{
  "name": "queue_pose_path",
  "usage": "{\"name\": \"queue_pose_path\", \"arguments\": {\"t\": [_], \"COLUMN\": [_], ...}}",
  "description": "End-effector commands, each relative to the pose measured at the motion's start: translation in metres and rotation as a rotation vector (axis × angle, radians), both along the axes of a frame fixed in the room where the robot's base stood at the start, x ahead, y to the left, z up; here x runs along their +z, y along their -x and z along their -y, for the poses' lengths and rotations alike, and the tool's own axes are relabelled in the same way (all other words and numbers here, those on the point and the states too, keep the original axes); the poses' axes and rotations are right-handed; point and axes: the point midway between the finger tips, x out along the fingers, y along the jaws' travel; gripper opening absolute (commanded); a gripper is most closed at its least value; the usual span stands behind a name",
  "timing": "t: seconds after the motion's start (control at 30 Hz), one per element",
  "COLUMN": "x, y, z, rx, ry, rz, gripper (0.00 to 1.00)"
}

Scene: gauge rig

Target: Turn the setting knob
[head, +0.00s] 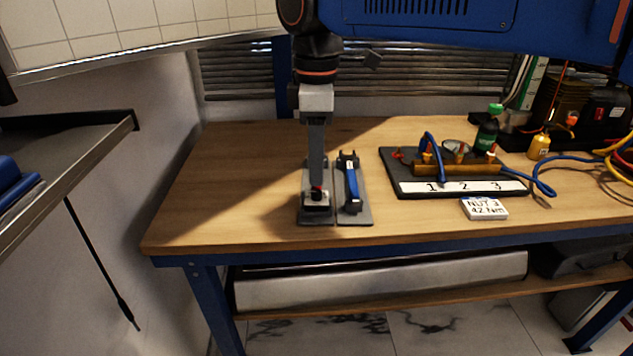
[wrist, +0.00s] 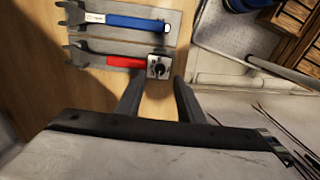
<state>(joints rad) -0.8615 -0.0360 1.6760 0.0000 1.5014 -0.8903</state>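The setting knob (wrist: 159,67) is a small black dial on a pale square block at the handle end of the red-handled wrench (wrist: 115,61). In the head view the block (head: 316,206) shows below my gripper, and most of the red wrench is hidden behind my arm. My gripper (wrist: 159,80) is open and empty, one finger on each side of the knob in the wrist view. I cannot tell whether the fingertips are at the knob's height. In the head view my gripper (head: 317,190) points down over the block.
A blue-handled wrench (head: 352,185) lies close on the right on a grey mat (head: 348,217). A card (head: 484,208) reads "NUT 3 42 Nm". A black board (head: 395,178) numbered 1 to 3 carries a brass bar and cables. The tabletop left of the wrenches is clear.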

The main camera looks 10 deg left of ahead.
Motion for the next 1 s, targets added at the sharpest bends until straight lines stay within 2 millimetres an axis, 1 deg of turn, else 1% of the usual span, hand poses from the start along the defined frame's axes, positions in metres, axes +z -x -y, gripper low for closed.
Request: {"name": "queue_pose_path", "arguments": {"t": [0.03,0.1,0.3,0.5,0.73,0.77,0.8,0.87,0.9,1.0], "x": [-0.009,-0.020,-0.042,-0.049,-0.049,-0.049,-0.049,-0.049,-0.049,-0.049], "y": [0.001,0.000,0.000,0.000,0.000,0.000,0.000,0.000,0.000,0.000], "z": [0.001,0.000,0.000,0.000,0.000,0.000,0.000,0.000,0.000,0.000], "rx": [0.000,0.000,0.000,0.000,0.000,0.000,0.000,0.000,0.000,-0.001], "ry": [0.003,0.001,0.001,0.000,0.000,0.000,0.000,0.000,0.000,0.000], "rz": [-0.003,-0.002,-0.001,0.000,0.000,0.000,0.000,0.000,0.000,0.000], "gripper": [0.35,0.35,0.35,0.35,0.35,0.28,0.18,0.04,0.00,0.00]}}
